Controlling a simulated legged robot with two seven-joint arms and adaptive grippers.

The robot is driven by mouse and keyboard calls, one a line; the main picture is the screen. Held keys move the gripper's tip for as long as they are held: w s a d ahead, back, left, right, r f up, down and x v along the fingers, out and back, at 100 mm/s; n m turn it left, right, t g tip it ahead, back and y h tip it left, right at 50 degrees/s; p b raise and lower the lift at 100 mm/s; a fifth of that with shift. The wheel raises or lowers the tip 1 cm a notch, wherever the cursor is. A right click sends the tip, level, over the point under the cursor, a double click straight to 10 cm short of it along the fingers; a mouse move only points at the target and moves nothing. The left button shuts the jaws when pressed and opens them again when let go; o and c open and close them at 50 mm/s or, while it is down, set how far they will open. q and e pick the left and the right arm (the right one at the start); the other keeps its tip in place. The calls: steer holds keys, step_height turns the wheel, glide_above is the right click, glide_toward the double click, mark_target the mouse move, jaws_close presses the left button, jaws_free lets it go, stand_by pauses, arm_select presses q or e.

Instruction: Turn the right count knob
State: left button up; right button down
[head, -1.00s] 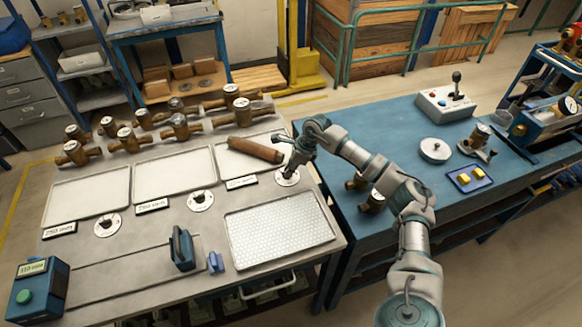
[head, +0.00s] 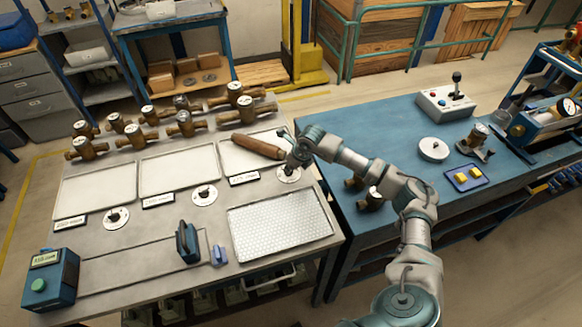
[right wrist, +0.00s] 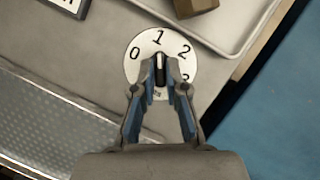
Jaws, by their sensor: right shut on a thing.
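The right count knob is a black knob (right wrist: 160,69) on a white round dial (right wrist: 140,47) marked 0, 1, 2 and a partly covered 3. The dial also shows in the head view (head: 289,179), below the right tray. My right gripper (right wrist: 160,80) is shut on the knob, with a finger on each side. The knob stands roughly in line with the 1. In the head view my right gripper (head: 291,166) reaches down over the dial and hides most of the knob. My left gripper is not in view.
Two other dials, the middle one (head: 204,195) and the left one (head: 116,219), sit along the grey bench. A perforated tray (head: 280,228) is in front of the right dial. The blue table (head: 400,150) stands at right.

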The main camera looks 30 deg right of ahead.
steer(key=shift+s+f, duration=0.15)
steer(key=shift+f, duration=0.2)
steer(key=c, duration=1.2)
jaws_free()
steer(key=shift+w, duration=0.25)
steer(key=shift+r, duration=0.1)
steer(key=v, duration=1.1)
steer(key=shift+r, duration=0.4)
steer(key=shift+d, duration=0.15)
